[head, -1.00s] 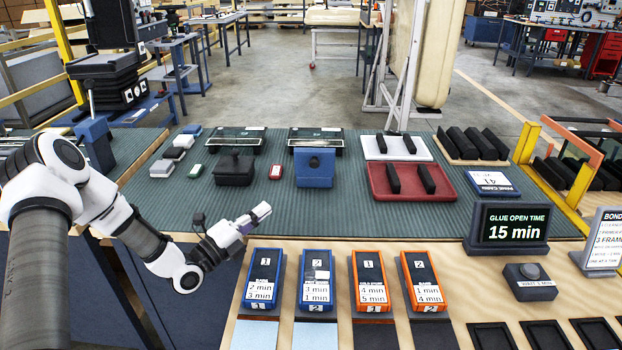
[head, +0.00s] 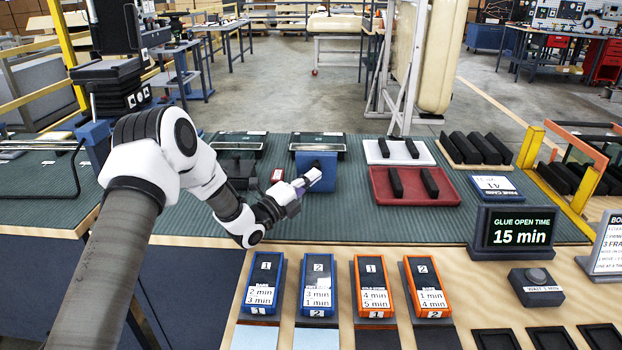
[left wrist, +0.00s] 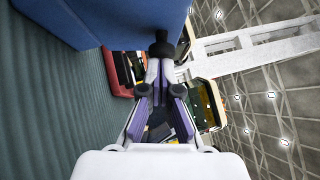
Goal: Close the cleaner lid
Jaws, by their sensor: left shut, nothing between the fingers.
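A blue box-like cleaner (head: 322,162) stands on the green mat, in front of a dark tray. Its blue face is partly hidden by my left gripper (head: 314,176). The gripper is shut and empty, with its tips at the blue face. In the left wrist view the blue surface (left wrist: 110,18) fills the top, and a black knob (left wrist: 161,48) sits right at the fingertips of the gripper (left wrist: 160,66). I cannot tell whether they touch. The lid's exact angle is unclear. My right gripper is not in view.
A red tray (head: 440,190) with two black bars lies to the right of the cleaner. Blue and orange timer boxes (head: 318,285) stand in front. The mat between cleaner and timers is fairly clear.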

